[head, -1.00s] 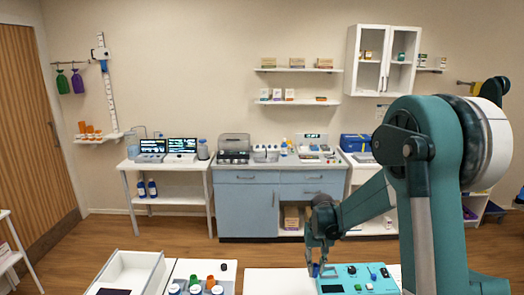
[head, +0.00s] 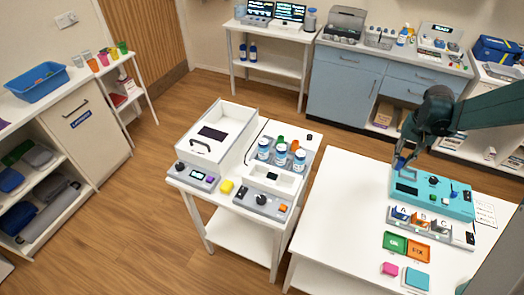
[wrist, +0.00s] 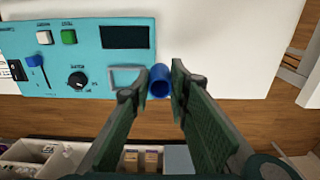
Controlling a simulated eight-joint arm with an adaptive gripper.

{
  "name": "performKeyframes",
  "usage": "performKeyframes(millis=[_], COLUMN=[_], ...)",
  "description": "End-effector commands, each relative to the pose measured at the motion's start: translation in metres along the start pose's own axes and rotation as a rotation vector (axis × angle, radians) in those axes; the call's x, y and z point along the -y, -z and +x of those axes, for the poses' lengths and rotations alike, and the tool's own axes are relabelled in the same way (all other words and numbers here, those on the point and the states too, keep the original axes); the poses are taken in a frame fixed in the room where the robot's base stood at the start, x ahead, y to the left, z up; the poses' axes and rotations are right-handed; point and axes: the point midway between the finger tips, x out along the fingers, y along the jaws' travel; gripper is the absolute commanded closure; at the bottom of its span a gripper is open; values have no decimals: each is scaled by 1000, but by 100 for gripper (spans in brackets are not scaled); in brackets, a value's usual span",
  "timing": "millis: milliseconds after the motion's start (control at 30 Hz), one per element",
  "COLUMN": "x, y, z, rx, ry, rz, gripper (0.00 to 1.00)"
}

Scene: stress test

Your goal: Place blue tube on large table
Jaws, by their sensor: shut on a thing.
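The blue tube (wrist: 160,80) is short and round with an open end. It sits between the two fingertips of my gripper (wrist: 159,87) in the wrist view, and the gripper is shut on it. In the head view my gripper (head: 404,157) is at the far left corner of a teal device, with the blue tube (head: 400,163) small at its tip. The large white table (head: 340,205) is under the device, and its bare top (wrist: 225,45) shows in the wrist view. Whether the tube touches the device or table I cannot tell.
The teal device (head: 455,201) has knobs and a screen. The table's left part is clear. A smaller table (head: 222,200) with bottles stands left, across a gap.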

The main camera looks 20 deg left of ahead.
Motion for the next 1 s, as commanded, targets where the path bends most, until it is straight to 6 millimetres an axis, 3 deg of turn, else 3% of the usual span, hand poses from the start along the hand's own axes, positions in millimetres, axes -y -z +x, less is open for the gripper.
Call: performKeyframes(millis=[400, 700, 1000], x=[0, 0, 50], y=[0, 0, 0], z=[-91, -138, -137], rx=[0, 0, 0], ry=[0, 0, 0], rz=[0, 0, -120], gripper=[90, 90, 90])
